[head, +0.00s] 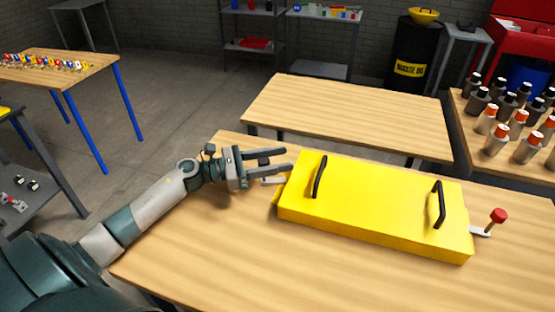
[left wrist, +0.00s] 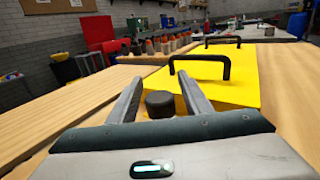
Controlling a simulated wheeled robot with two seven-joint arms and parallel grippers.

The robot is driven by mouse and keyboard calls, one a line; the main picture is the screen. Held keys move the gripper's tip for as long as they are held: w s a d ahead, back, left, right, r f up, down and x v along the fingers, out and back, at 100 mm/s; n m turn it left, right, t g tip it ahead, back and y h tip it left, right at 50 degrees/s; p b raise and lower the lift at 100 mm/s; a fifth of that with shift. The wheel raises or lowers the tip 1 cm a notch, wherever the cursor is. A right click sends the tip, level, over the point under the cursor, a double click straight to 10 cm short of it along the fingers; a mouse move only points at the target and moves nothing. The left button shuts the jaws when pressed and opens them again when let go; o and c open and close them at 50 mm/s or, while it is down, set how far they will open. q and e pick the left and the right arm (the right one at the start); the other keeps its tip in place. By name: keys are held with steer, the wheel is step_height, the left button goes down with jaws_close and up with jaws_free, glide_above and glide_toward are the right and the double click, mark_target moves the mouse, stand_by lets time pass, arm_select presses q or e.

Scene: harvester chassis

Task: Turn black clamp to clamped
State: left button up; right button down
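The yellow chassis box (head: 375,205) lies on the wooden table, with two black handles on top. My left gripper (head: 287,159) is at the box's left end, with its fingers apart and pointing toward the box. In the left wrist view, a round black knob (left wrist: 160,103), likely the black clamp's, sits between the open fingers and seems untouched. A clamp with a red knob (head: 498,215) is at the right end. My right gripper is not in view.
The near black handle (left wrist: 198,68) stands up just beyond the fingertips in the left wrist view. The tabletop (head: 215,235) in front of the box is bare. An empty second table (head: 350,112) stands behind. Several bottles (head: 510,115) stand on a table at the right.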

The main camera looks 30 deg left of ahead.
mark_target(265, 163)
arm_select(q)
steer(key=shift+s+a, duration=0.1)
steer(key=shift+a, duration=0.05)
steer(key=shift+s+a+f+b, duration=0.1)
steer(key=shift+s+a+b, duration=0.2)
steer(key=shift+s+a, duration=0.05)
steer(key=shift+b+v, duration=0.4)
steer(key=shift+v, duration=0.7)
steer(key=b+v, duration=0.3)
steer(key=v, duration=0.9)
steer(key=shift+s+a, duration=0.15)
steer(key=shift+a, duration=0.1)
steer(key=shift+s+a+b, duration=0.3)
steer(key=shift+s+a, duration=0.15)
steer(key=shift+s, duration=0.1)
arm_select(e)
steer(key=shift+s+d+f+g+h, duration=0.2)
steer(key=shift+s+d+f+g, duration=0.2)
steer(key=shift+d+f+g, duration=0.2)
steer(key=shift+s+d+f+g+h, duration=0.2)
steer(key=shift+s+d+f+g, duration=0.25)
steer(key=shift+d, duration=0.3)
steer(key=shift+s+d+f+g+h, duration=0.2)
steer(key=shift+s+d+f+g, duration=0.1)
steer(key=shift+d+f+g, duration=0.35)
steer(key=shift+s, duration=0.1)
